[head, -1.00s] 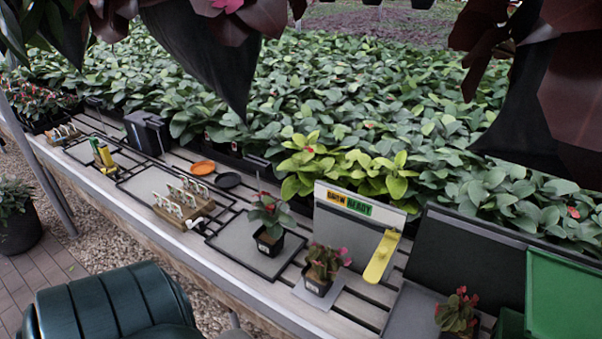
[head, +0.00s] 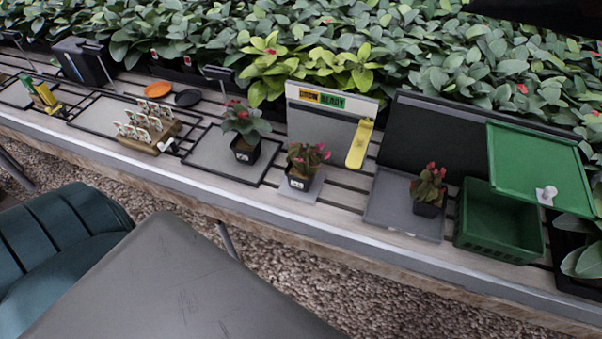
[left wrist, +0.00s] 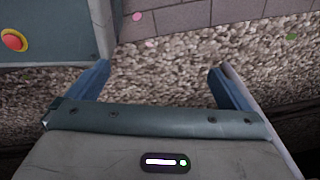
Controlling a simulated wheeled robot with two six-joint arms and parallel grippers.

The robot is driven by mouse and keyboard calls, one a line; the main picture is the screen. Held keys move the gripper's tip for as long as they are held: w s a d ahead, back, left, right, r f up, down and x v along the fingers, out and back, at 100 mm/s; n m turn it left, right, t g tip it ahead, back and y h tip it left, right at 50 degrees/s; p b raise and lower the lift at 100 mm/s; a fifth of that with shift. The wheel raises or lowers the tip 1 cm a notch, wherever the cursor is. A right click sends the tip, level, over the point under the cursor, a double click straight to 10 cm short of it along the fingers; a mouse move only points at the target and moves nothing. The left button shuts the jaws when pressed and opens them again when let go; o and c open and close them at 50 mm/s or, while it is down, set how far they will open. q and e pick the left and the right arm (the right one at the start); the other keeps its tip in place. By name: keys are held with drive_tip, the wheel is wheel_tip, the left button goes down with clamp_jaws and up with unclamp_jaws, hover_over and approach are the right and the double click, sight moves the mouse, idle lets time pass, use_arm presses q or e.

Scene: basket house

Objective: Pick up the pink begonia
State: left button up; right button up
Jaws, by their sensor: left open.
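Three potted plants stand on the slatted bench in the head view. The middle one (head: 304,164) has bright pink flowers and brownish-green leaves in a small black pot with a white label, on a light grey plate. A similar plant (head: 428,190) with darker pink-red flowers stands in a grey tray (head: 385,207) to its right. A plant with larger green leaves and a red flower (head: 241,131) stands to its left. My left gripper (left wrist: 159,83) shows only in the left wrist view, open and empty above gravel. No plant shows between its fingers. My right gripper is out of view.
A sign board (head: 311,115) with a yellow lever (head: 359,144) stands behind the middle plant. A green crate (head: 497,226) with a raised lid (head: 538,165) is at the right. Wooden block with white pieces (head: 147,130) sits left. Dense foliage lies behind the bench; gravel (head: 300,265) in front.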

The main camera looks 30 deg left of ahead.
use_arm(q)
drive_tip(key=w+r, duration=0.7)
drive_tip(key=r, duration=0.2)
wheel_tip(320, 180, up, 38)
drive_tip(key=n+t+p, duration=0.2)
drive_tip(key=t, duration=0.1)
hover_over(302, 170)
drive_tip(key=s, duration=0.4)
drive_tip(key=shift+d, duration=0.2)
drive_tip(key=shift+n, duration=0.3)
drive_tip(key=p+x, duration=0.1)
drive_tip(key=x, duration=0.4)
drive_tip(key=shift+w+f, duration=0.2)
drive_tip(key=shift+w+f+p, duration=0.3)
drive_tip(key=shift+f+p, duration=0.2)
drive_tip(key=shift+f, duration=0.05)
drive_tip(key=x, duration=0.3)
drive_tip(key=shift+w+f+p, duration=0.1)
drive_tip(key=shift+w+p, duration=0.05)
drive_tip(key=shift+p, duration=0.25)
drive_tip(key=shift+w+f, duration=0.1)
drive_tip(key=shift+f, duration=0.25)
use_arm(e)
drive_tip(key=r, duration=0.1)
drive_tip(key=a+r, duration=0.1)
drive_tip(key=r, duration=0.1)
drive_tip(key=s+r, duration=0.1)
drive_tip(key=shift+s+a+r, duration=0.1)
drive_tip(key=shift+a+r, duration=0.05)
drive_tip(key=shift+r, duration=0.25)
